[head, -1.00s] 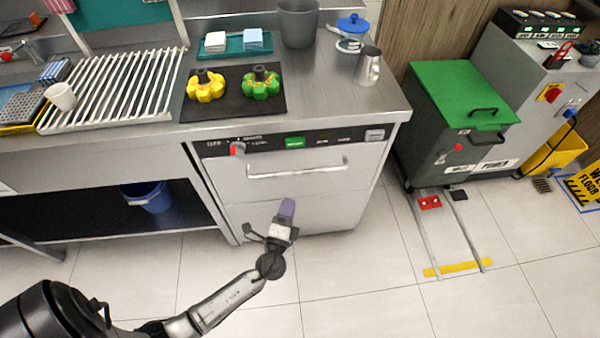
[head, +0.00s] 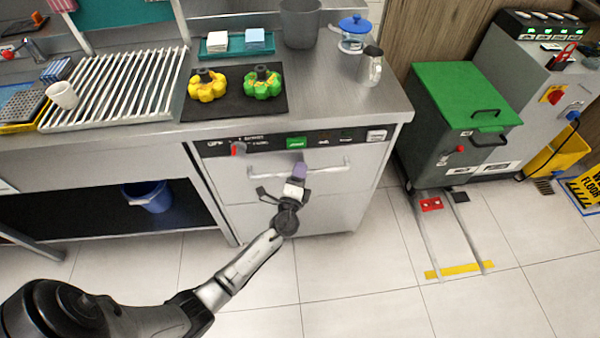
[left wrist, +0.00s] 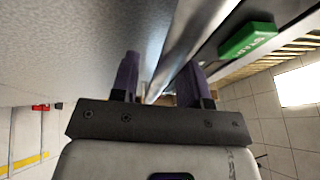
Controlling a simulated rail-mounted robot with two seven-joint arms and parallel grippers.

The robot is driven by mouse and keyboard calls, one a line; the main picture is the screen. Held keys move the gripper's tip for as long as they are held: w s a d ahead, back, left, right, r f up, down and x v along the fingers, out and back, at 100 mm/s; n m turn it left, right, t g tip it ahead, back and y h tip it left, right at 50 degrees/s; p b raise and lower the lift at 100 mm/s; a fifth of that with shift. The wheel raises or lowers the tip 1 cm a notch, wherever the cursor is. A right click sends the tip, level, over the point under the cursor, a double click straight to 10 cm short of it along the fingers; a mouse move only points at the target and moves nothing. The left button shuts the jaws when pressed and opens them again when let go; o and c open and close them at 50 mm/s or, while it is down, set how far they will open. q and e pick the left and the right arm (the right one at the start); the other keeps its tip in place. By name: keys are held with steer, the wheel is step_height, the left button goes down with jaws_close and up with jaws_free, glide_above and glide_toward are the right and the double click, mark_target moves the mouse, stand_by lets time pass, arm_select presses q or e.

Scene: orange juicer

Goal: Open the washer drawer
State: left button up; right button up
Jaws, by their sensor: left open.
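The washer (head: 236,222) stands under the steel counter with its front upright. Its drawer is shut, and a long bar handle (head: 268,174) runs across it; the handle also shows in the left wrist view (left wrist: 195,40). My left gripper (head: 299,172) is at the handle's middle, in front of the drawer. In the left wrist view my left gripper (left wrist: 160,78) is open, with the bar passing between its two purple fingers. Whether the fingers touch the bar cannot be told. My right gripper is out of view.
A control panel with a green start button (head: 296,142) and a red-marked knob (head: 238,149) sits above the handle. A green-lidded bin (head: 462,88) stands to the right. The tiled floor (head: 350,285) in front is clear. A blue bucket (head: 148,196) is under the left counter.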

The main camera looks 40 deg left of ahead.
arm_select(q)
jaws_close()
stand_by(0.3)
stand_by(0.3)
